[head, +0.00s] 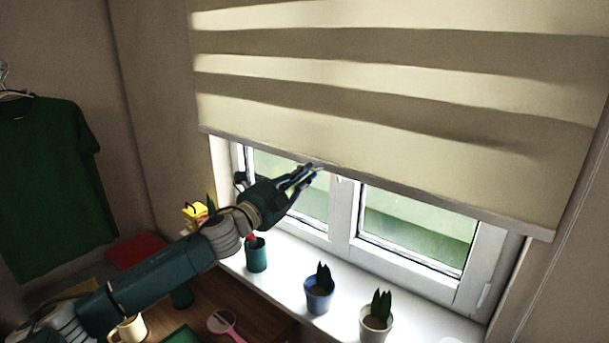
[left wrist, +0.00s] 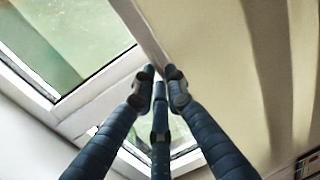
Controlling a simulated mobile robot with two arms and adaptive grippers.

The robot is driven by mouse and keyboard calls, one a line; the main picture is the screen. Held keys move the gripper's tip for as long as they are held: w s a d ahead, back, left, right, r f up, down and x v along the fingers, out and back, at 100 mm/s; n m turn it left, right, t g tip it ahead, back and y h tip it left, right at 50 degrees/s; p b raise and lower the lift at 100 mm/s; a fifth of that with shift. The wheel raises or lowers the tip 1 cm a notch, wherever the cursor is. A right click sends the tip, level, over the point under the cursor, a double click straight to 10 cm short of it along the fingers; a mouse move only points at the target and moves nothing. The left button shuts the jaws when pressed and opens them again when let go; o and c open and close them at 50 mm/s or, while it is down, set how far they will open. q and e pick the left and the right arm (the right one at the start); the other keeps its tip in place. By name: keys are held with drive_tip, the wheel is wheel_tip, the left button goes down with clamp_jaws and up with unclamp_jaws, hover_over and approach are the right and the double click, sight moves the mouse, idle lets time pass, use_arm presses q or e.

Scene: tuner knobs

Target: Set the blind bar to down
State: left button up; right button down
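The blind bar (head: 520,227) is the pale rail along the lower edge of the cream blind (head: 400,95). It hangs across the upper part of the window and slopes down to the right in the head view. My left gripper (head: 318,169) is at this bar, left of its middle. In the left wrist view the bar (left wrist: 144,32) runs down to the fingertips of my left gripper (left wrist: 160,72). The fingers are drawn close together with the bar's edge between the tips. The exact contact is partly hidden by the fingers. My right gripper is not in view.
Below the bar are the white window frame (head: 343,215) and sill. A teal pot (head: 256,255), a blue potted plant (head: 319,293) and a white potted plant (head: 376,322) stand on the sill. A cream mug (head: 128,329) is on the desk. A green shirt (head: 45,180) hangs at left.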

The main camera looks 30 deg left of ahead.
use_arm(q)
clamp_jaws()
wheel_tip(320, 180, down, 18)
drive_tip(key=b, duration=1.3)
drive_tip(key=shift+f, duration=0.15)
drive_tip(key=o, duration=0.8)
unclamp_jaws()
drive_tip(key=shift+s, duration=0.1)
drive_tip(key=s, duration=0.4)
drive_tip(key=s+f, duration=0.1)
drive_tip(key=s, duration=0.6)
drive_tip(key=shift+s+a+f, duration=0.2)
drive_tip(key=shift+s+a, duration=0.15)
drive_tip(key=shift+a, duration=0.05)
